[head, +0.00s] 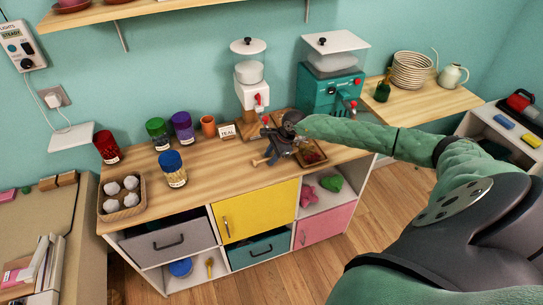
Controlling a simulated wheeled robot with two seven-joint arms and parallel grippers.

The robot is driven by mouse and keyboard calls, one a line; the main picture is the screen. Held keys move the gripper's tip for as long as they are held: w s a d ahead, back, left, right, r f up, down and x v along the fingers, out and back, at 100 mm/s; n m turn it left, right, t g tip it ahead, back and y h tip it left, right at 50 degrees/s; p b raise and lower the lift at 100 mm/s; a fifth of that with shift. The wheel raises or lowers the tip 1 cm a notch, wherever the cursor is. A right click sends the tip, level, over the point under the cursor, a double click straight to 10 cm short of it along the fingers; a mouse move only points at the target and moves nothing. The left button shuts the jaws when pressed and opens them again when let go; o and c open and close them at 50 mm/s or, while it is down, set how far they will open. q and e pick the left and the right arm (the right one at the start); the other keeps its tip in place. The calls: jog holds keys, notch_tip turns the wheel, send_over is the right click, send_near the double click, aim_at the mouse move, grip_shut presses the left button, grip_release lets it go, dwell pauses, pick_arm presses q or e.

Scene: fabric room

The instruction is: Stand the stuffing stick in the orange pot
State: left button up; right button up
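The orange pot (208,126) stands upright on the wooden counter near the wall, beside a small TEAL label card. My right gripper (272,152) reaches in from the right and is low over the counter, to the right of and nearer than the pot. A short pale wooden piece (258,162), which looks like an end of the stuffing stick, shows at the fingertips. The gripper hides the rest of it, and I cannot tell whether the fingers are closed on it. My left gripper is not in view.
Purple (182,127), green (158,133), red (107,147) and blue-lidded (173,168) jars stand left of the pot. A basket of white balls (121,207) is at the counter's left end. A white-and-red dispenser (252,92) and teal machine (331,90) stand behind the gripper. The front middle counter is clear.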

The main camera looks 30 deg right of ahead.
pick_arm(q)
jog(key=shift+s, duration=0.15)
pick_arm(e)
jog(key=shift+p, duration=0.65)
jog(key=shift+s+d+r+b, duration=0.1)
jog(key=shift+d+r+b, duration=0.1)
jog(key=shift+b, duration=0.15)
jog(key=shift+s+d+r+b, duration=0.2)
jog(key=shift+r+b, duration=0.25)
jog(key=shift+r, duration=0.2)
jog(key=shift+d+r, duration=0.1)
jog(key=shift+r, duration=0.05)
jog(key=shift+r+b, duration=0.15)
jog(key=shift+b, duration=0.2)
jog(key=b+v, duration=0.2)
jog(key=v, duration=0.1)
jog(key=shift+s+d+r, duration=0.1)
jog(key=shift+s+d, duration=0.15)
jog(key=shift+d, duration=0.05)
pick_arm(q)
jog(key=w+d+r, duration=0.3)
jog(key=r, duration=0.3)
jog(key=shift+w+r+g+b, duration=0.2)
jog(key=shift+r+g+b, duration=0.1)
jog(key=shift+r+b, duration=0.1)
pick_arm(e)
jog(key=shift+v, duration=0.85)
